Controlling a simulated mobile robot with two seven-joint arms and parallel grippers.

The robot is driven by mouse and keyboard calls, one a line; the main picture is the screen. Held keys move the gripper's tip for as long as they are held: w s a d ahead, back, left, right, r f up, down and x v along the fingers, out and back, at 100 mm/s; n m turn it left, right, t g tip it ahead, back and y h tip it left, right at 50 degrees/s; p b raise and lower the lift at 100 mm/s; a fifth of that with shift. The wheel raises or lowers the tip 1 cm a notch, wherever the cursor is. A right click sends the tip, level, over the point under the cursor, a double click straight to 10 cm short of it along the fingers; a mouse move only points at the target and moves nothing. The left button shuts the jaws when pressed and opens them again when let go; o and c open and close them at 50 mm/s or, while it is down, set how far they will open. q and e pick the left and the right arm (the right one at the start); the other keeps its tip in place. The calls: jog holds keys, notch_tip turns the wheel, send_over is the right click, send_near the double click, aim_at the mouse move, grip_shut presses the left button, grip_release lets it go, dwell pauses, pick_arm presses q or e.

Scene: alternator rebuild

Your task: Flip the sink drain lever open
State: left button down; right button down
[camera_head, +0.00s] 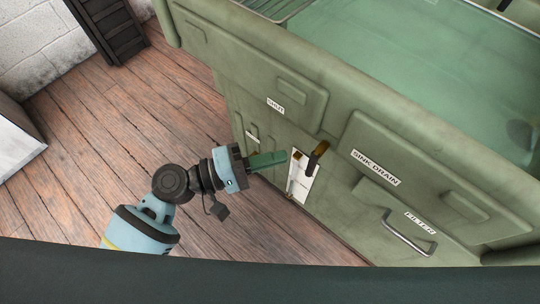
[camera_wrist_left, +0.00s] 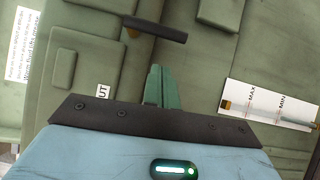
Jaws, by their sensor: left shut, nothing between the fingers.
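The sink drain lever (camera_head: 313,163) has a dark handle on a brass pivot and stands out from the green cabinet front, left of the SINK DRAIN label (camera_head: 376,167). In the head view its handle slants down and left from the pivot. The left wrist view shows the lever (camera_wrist_left: 160,31) as a dark bar lying roughly crosswise above my fingertips. My left gripper (camera_head: 284,156) has green fingers and is shut and empty. Its tips point at the cabinet, just left of the lever, with a visible gap to it. The fingers also show in the wrist view (camera_wrist_left: 158,70). My right gripper is in neither view.
A white MAX/MIN gauge plate (camera_wrist_left: 270,107) sits on the cabinet near the lever. The SHUT label (camera_head: 275,106) is up and left of the lever. A metal handle (camera_head: 408,234) projects below the FILTER label. Wooden floor (camera_head: 90,145) lies open left of the cabinet.

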pick_arm(q)
jog(key=v, duration=1)
jog(key=shift+r, duration=0.2)
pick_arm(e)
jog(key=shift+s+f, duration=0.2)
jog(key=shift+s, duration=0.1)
pick_arm(q)
jog(key=shift+w+a, duration=0.1)
jog(key=shift+a, duration=0.05)
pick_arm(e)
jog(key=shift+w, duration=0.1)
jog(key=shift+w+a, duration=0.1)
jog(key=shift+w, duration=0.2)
pick_arm(q)
jog(key=shift+f, duration=0.1)
